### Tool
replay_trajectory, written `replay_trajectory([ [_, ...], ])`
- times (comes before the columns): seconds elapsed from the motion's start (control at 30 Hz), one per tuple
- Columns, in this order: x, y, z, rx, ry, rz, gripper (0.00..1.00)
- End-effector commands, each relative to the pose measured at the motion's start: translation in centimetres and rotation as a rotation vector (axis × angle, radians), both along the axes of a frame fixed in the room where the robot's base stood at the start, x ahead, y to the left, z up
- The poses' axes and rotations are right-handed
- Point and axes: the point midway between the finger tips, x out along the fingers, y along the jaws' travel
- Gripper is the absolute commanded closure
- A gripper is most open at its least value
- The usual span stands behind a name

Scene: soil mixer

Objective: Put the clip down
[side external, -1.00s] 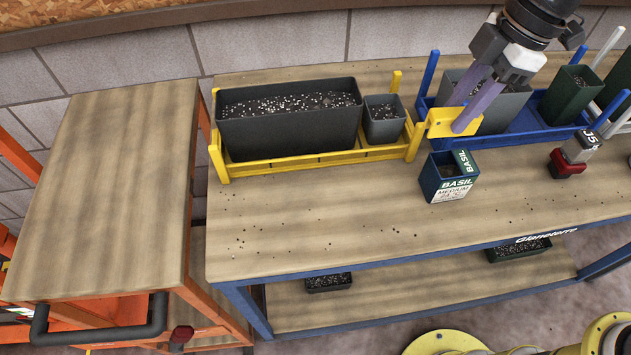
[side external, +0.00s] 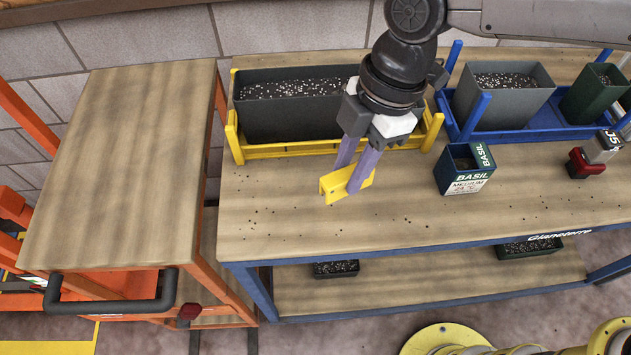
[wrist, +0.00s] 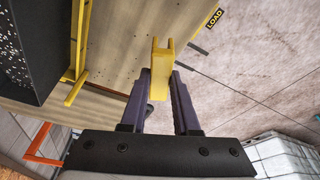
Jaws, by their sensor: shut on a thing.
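The clip (side external: 333,186) is a yellow, bracket-like piece. My gripper (side external: 356,180), with purple fingers, is shut on it in front of the yellow rack, over the wooden bench top (side external: 290,220). The clip seems to be held above the wood, but the side view does not clearly show the gap. In the wrist view the clip (wrist: 161,60) stands out between the tips of my gripper (wrist: 161,85), with its notched end pointing away.
The yellow rack (side external: 240,150) with a dark soil planter (side external: 275,120) stands behind. A blue rack (side external: 530,130) with pots is at the right. A BASIL pot (side external: 465,178) and a red-based device (side external: 588,163) stand near it. The orange-framed table (side external: 125,160) at left is empty.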

Motion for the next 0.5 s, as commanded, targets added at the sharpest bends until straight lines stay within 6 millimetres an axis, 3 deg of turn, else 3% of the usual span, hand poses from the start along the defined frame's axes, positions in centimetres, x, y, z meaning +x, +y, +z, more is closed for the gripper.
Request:
replay_trajectory([
  [0.2, 1.9, 2.7, -3.8, -0.003, 0.003, 0.001, 1.0],
  [0.5, 3.0, 4.1, -5.8, 0.0, 0.0, 0.0, 1.0],
])
